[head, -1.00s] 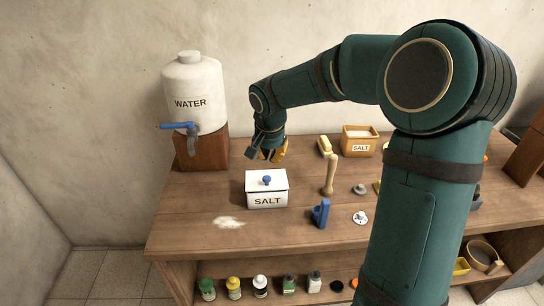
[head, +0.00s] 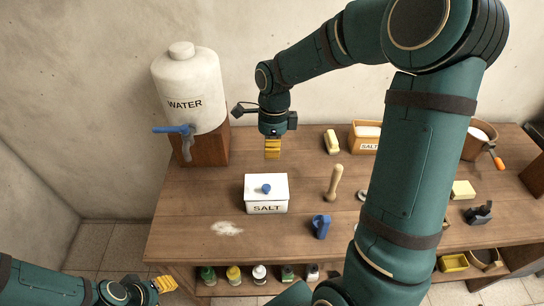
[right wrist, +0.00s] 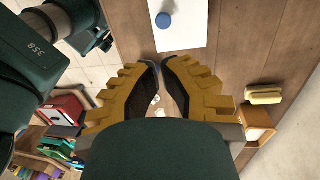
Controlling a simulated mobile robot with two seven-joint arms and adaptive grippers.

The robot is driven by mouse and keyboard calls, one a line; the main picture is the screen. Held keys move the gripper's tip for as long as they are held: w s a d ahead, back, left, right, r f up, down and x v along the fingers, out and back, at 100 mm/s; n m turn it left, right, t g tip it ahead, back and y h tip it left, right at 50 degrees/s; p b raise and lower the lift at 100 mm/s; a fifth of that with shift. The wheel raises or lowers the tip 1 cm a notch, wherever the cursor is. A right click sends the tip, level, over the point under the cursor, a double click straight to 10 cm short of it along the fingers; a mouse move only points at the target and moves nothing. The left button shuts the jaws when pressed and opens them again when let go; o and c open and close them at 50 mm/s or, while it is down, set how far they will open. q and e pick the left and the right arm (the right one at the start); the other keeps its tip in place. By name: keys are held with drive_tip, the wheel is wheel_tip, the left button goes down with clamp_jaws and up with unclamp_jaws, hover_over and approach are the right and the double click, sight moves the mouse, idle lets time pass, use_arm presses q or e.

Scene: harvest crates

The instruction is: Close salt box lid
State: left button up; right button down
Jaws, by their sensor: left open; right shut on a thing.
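The white salt box (head: 267,207) stands upright on the wooden table. Its lid (head: 266,184), with a blue knob, lies flat on top, with no clear gap visible. The knob (right wrist: 165,20) and white lid top (right wrist: 188,38) also show in the right wrist view. My right gripper (head: 273,152) is behind the box, pointing down and apart from it. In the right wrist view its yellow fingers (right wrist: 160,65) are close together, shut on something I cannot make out. My left gripper (head: 162,284) is open and empty at the lower left, off the table front.
A water container (head: 188,90) with a blue tap stands on a wooden block left. Spilled salt (head: 226,229) lies in front.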

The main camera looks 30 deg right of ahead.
use_arm(q)
drive_tip(key=shift+f, duration=0.25)
use_arm(e)
approach(270, 197)
drive_tip(key=f, duration=0.5)
drive_tip(key=shift+w+a+f, duration=0.1)
drive_tip(key=shift+a+f, duration=0.1)
drive_tip(key=shift+f, duration=0.05)
drive_tip(key=f+b, duration=0.2)
drive_tip(key=b, duration=0.1)
drive_tip(key=shift+s+a, duration=0.2)
drive_tip(key=shift+s, duration=0.15)
use_arm(q)
wheel_tip(270, 197, down, 3)
drive_tip(key=shift+d+f, duration=0.1)
use_arm(e)
drive_tip(key=shift+s, duration=0.1)
